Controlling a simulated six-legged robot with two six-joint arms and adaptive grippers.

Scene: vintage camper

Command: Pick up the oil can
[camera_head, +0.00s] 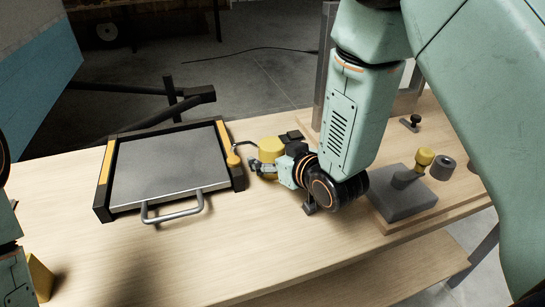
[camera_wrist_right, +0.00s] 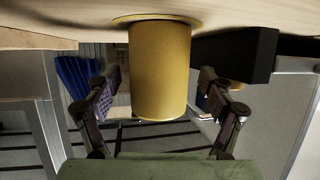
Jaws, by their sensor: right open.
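The yellow oil can (camera_head: 271,148) stands on the wooden workbench, just right of a grey tray with a black and yellow frame. A thin dark spout reaches left from it. My right gripper (camera_head: 262,169) is in front of the can, low over the bench, and hides part of its lower body. In the right wrist view the can's yellow cylinder (camera_wrist_right: 160,72) appears upside down between the spread fingers of my right gripper (camera_wrist_right: 159,82). The gripper is open, with visible gaps on both sides. Part of my left arm shows at the left edge; its gripper is out of view.
The grey tray (camera_head: 168,168) with a metal handle lies close to the can's left. Right of my right wrist, a grey block (camera_head: 402,196) with a yellow-knobbed tool and a dark cylinder (camera_head: 443,168) stand on a wooden board. The bench's front left is mostly clear.

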